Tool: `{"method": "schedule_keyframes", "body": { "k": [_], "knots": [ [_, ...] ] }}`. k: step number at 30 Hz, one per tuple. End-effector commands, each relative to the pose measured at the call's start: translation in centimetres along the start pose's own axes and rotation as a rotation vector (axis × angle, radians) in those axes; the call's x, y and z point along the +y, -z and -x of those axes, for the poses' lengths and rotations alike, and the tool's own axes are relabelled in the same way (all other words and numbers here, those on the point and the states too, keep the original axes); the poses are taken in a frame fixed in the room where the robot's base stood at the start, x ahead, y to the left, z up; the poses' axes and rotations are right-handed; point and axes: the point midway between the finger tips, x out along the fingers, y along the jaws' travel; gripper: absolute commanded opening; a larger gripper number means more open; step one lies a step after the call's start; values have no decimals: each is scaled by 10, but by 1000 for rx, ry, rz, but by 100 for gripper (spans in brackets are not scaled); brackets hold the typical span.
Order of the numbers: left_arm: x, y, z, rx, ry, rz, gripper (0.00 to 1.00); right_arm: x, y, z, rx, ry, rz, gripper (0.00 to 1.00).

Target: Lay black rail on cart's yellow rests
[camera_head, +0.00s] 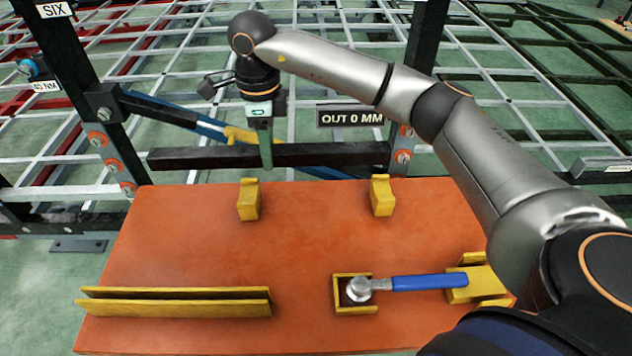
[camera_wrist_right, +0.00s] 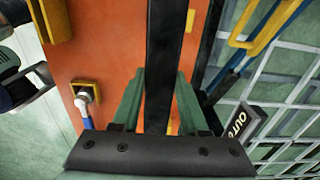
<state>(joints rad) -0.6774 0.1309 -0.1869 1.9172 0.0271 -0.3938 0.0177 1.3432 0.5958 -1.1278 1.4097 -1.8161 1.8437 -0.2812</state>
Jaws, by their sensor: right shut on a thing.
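The black rail (camera_head: 330,154) is level, just beyond the far edge of the orange cart top (camera_head: 180,235). My right gripper (camera_head: 266,155) points down and is shut on it near its middle. In the right wrist view the rail (camera_wrist_right: 165,50) runs between the two green fingers (camera_wrist_right: 158,100). Two yellow rests, the left one (camera_head: 249,202) and the right one (camera_head: 382,197), stand on the cart's far half with nothing on them. The rail is behind them, apart from both. My left gripper is not in view.
A blue-handled wrench (camera_head: 425,282) lies in yellow holders at the cart's front right. A long yellow channel (camera_head: 175,302) is at front left. Behind stand dark posts, a blue bar (camera_head: 190,121) with a yellow part, and an "OUT 0 MM" sign (camera_head: 351,117).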

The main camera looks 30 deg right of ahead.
Motion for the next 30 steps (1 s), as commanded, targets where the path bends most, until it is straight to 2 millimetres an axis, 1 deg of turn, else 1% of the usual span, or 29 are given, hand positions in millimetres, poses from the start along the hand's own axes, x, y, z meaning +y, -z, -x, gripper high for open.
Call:
{"method": "schedule_keyframes", "body": {
  "k": [1,5,6,9,12,15,20,22,27,30],
  "knots": [
    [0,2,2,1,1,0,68,-3,13,-3,-1,1,-3,0],
    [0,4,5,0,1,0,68,-8,42,-16,-1,1,-3,0],
    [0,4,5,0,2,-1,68,-8,48,-23,0,0,-2,0],
    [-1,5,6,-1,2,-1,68,-10,62,-41,0,-1,0,0],
    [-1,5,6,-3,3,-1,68,-13,72,-54,-1,0,-1,0],
    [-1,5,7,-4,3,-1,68,-14,78,-63,-3,1,1,0],
    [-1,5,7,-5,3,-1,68,-15,85,-71,-2,2,0,0],
    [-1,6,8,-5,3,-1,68,-16,91,-78,-1,0,0,0],
    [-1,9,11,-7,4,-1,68,-16,89,-100,-3,0,2,0],
    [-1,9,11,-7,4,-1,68,-16,89,-106,-3,1,2,0]
  ]
}}
